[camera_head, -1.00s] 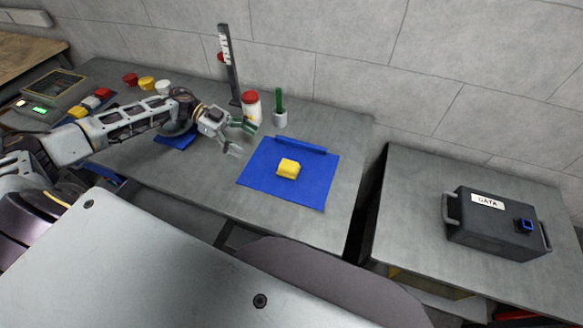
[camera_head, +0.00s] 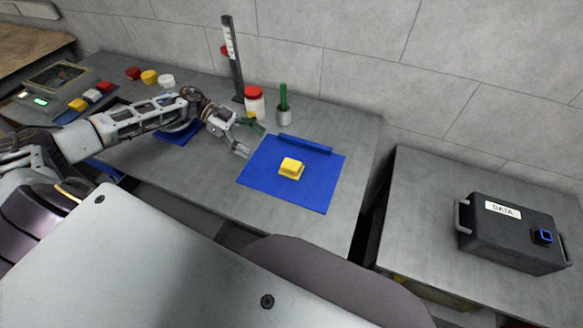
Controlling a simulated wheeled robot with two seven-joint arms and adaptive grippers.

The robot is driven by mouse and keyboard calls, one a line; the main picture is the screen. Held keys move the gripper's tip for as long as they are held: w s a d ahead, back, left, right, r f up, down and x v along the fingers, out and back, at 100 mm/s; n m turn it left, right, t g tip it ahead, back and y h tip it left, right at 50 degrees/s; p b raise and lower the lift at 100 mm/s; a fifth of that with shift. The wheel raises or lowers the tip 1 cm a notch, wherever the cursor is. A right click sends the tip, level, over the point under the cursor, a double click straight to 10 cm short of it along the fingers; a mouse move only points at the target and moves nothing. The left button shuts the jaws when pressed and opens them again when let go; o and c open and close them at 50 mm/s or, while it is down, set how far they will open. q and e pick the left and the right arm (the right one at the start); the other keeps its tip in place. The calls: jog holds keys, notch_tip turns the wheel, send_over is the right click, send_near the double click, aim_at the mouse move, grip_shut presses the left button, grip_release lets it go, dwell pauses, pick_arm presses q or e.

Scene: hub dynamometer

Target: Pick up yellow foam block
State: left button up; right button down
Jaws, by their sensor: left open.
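The yellow foam block (camera_head: 291,168) lies on the blue mat (camera_head: 305,194) near the right part of the grey table. My left gripper (camera_head: 252,139) is open and empty. It is above the table by the mat's left edge, to the left of the block and apart from it. Its fingers point right, toward the block. My right gripper is not in view.
A red-lidded jar (camera_head: 254,101) and a grey cup (camera_head: 284,115) with a green stick stand behind the mat. A tall dark post (camera_head: 233,60) is beside them. A black case (camera_head: 512,234) sits on the separate right table (camera_head: 420,200). Table around the mat's right side is clear.

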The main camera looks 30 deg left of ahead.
pick_arm(q)
send_near(291, 164)
jog(key=shift+x, duration=2)
jog(key=shift+r, duration=0.1)
jog(key=shift+p+x, duration=0.5)
jog(key=shift+x, duration=2.1)
jog(key=shift+c, duration=0.4)
jog(key=c, duration=1)
jog(key=shift+c, duration=0.2)
notch_tip(291, 164, up, 10)
